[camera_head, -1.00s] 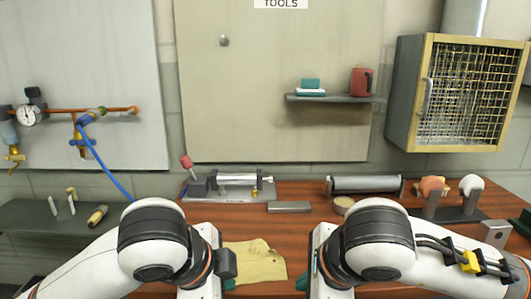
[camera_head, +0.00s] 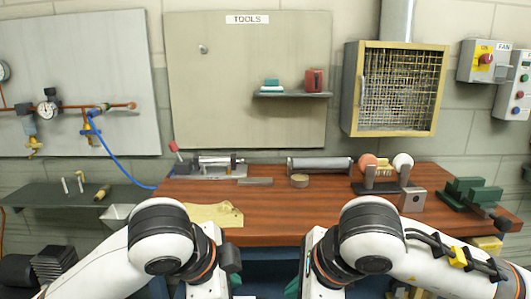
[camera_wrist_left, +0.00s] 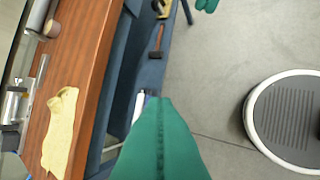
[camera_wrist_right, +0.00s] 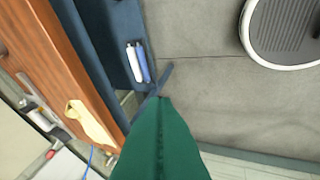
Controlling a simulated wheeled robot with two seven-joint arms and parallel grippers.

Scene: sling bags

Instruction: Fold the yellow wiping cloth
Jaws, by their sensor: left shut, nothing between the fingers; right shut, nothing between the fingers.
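The yellow wiping cloth (camera_head: 218,213) lies on the left front part of the wooden table, partly hidden behind my left arm in the head view. It shows whole in the left wrist view (camera_wrist_left: 58,132), spread out with a small curled or raised bit at one end, and also in the right wrist view (camera_wrist_right: 92,124). My left gripper (camera_wrist_left: 160,130) is shut and empty, off the table's front edge and apart from the cloth. My right gripper (camera_wrist_right: 160,130) is shut and empty too, also off the table and apart from the cloth.
The wooden table (camera_head: 290,218) is bare in its middle front. A grey roller (camera_head: 320,166), a round tin (camera_head: 299,181) and a green vise-like tool (camera_head: 474,192) stand farther back or right. A round white-rimmed base (camera_wrist_left: 290,115) is on the floor.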

